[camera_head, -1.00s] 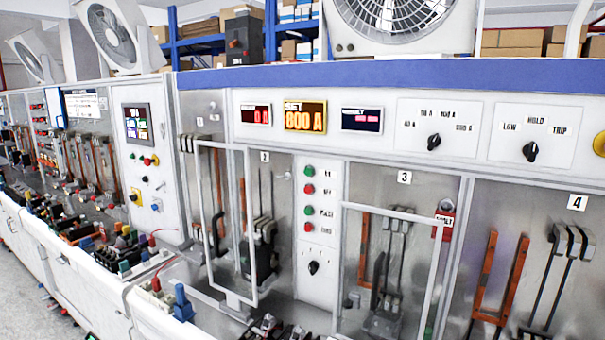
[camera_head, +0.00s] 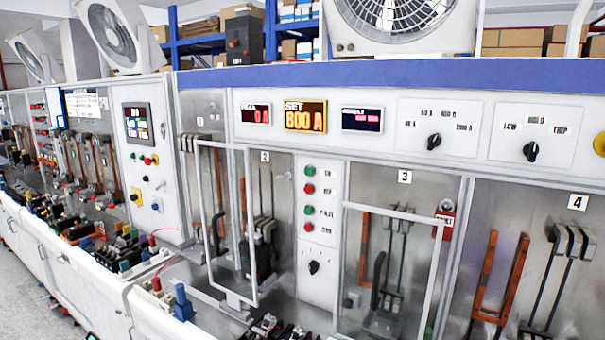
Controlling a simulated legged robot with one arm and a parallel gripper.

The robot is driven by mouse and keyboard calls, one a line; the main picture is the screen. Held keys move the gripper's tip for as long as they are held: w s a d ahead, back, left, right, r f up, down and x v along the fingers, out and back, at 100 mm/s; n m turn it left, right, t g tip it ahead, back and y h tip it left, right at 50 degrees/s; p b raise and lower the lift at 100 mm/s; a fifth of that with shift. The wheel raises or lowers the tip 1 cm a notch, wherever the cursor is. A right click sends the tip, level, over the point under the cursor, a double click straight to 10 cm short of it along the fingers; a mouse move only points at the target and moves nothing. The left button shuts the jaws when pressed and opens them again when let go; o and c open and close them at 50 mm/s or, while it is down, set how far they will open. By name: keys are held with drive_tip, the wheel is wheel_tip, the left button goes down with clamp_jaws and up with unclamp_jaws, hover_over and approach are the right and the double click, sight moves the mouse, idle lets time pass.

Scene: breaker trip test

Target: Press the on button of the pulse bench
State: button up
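The pulse bench is a long grey-white cabinet with a blue top strip (camera_head: 400,73). Its narrow white button panel (camera_head: 319,235) stands between bays 2 and 3. On it, from top to bottom, are a green button (camera_head: 309,171), a red button (camera_head: 309,189), a second green button (camera_head: 309,211) and a second red button (camera_head: 308,228). Their small labels are too blurred to read surely. A black rotary knob (camera_head: 313,267) sits below them. The orange display (camera_head: 305,116) reads SET 800 A, and the red display (camera_head: 255,114) shows 0 A. My gripper is not in view.
Framed clear doors (camera_head: 251,220) front the bays, one standing ajar at left. A red lock tag (camera_head: 444,220) hangs near bay 3. A yellow-ringed red button (camera_head: 600,143) is at the far right. Breakers and blue clamps (camera_head: 183,303) crowd the front ledge.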

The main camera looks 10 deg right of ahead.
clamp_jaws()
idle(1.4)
